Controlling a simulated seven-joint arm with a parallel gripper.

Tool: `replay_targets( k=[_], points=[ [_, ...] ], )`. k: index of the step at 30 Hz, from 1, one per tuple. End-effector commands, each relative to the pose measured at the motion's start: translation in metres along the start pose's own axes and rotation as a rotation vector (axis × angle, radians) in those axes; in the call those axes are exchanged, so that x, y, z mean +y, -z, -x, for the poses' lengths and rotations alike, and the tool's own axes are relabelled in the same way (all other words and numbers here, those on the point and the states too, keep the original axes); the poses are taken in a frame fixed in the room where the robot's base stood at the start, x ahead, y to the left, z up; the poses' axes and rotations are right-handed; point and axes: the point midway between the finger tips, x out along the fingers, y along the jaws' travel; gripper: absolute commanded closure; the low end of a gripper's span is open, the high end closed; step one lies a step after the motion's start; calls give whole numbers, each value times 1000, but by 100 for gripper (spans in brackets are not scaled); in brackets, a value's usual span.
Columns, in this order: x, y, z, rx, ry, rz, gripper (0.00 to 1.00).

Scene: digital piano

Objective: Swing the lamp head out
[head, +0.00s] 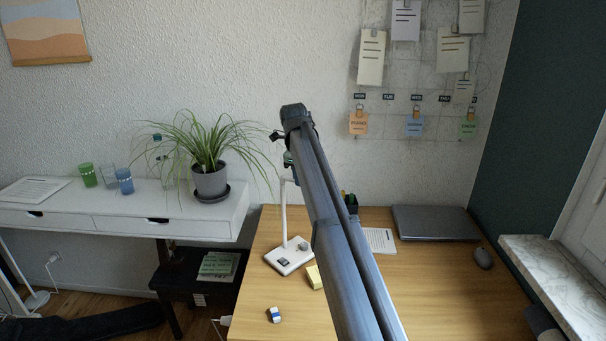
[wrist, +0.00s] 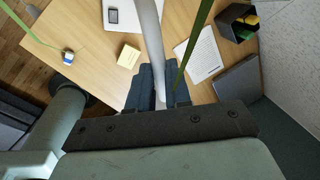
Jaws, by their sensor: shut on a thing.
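The white desk lamp stands on the wooden desk, with its flat base (head: 283,265) and thin upright post (head: 284,212) visible in the head view. The top of the lamp is mostly hidden behind my arm there. In the wrist view, a white lamp bar (wrist: 151,38) runs down between the dark fingers of my gripper (wrist: 159,88). My gripper is shut on this bar. The fingers hide the contact itself, and the lamp head cannot be made out clearly.
A potted plant (head: 210,181) stands on the white shelf at left; thin green strips cross the wrist view. A yellow block (head: 314,277), an eraser-like item (head: 274,315), a pen holder (wrist: 236,22), a paper sheet (head: 380,240) and a closed laptop (head: 436,223) lie on the desk (head: 440,300).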

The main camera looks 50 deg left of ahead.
Motion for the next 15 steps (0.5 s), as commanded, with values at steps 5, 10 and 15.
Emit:
replay_targets(
  k=[5,10,15],
  points=[
    [10,-2,2,26,0,-135,100],
    [16,-4,4,47,0,-237,100],
    [21,-6,5,59,0,-304,100]
  ],
)
